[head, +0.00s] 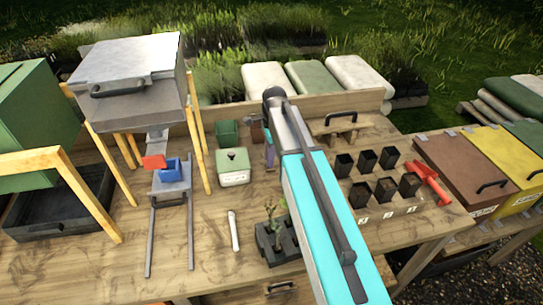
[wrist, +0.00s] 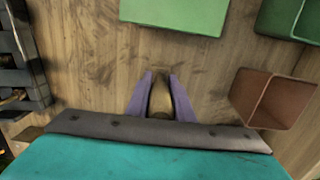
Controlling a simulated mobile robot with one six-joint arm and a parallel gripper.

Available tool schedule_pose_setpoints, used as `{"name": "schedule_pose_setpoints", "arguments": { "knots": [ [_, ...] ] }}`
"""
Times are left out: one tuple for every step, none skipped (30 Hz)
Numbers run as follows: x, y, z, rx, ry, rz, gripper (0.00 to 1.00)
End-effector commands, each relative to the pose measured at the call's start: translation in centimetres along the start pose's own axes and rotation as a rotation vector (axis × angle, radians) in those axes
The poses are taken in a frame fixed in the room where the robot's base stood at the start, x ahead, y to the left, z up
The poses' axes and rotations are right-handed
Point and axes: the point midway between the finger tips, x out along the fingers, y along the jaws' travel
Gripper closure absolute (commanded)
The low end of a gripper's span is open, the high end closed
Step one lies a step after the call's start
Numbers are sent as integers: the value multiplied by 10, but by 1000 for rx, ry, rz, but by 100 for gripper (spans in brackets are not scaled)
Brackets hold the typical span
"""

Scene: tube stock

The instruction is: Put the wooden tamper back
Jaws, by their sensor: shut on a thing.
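My gripper (wrist: 160,86) has two purple fingers, shut on the wooden tamper (wrist: 160,103). Only a tan-brown piece of the tamper shows between the fingers; my arm hides the rest. In the head view my gripper (head: 269,152) shows as a bit of purple left of my arm, above the workbench (head: 215,215). The tamper cannot be made out there. A small wooden stand (head: 337,120) is at the back of the bench, right of my arm.
A brown pot (wrist: 270,98) is close right of my gripper, with a green pot (head: 228,132) nearby. A green-and-cream box (head: 232,170) stands left. A dark seedling tray (head: 268,242), several black pots (head: 361,194) and a red tool (head: 432,183) occupy the bench.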

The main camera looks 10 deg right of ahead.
Motion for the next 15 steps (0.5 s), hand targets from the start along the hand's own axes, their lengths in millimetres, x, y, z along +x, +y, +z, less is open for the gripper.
{"name": "schedule_pose_setpoints", "arguments": {
  "knots": [
    [1, 0, 0, 0, 0, 0, 76],
    [0, 0, 0, 0, 0, 0, 71],
    [0, 0, 0, 0, 0, 0, 64],
    [0, 0, 0, 0, 0, 0, 61],
    [0, 0, 0, 0, 0, 0, 61],
    [0, 0, 0, 0, 0, 0, 61],
    [0, 0, 0, 0, 0, 0, 61],
    [0, 0, 0, 0, 0, 0, 61],
    [0, 0, 0, 0, 0, 0, 61],
    [0, 0, 0, 0, 0, 0, 61],
    [0, 0, 0, 0, 0, 0, 61],
    [0, 0, 0, 0, 0, 0, 61],
    [0, 0, 0, 0, 0, 0, 61],
    [-1, 0, 0, 0, 0, 0, 61],
    [-2, 0, 0, 0, 0, -1, 61]
  ]
}}
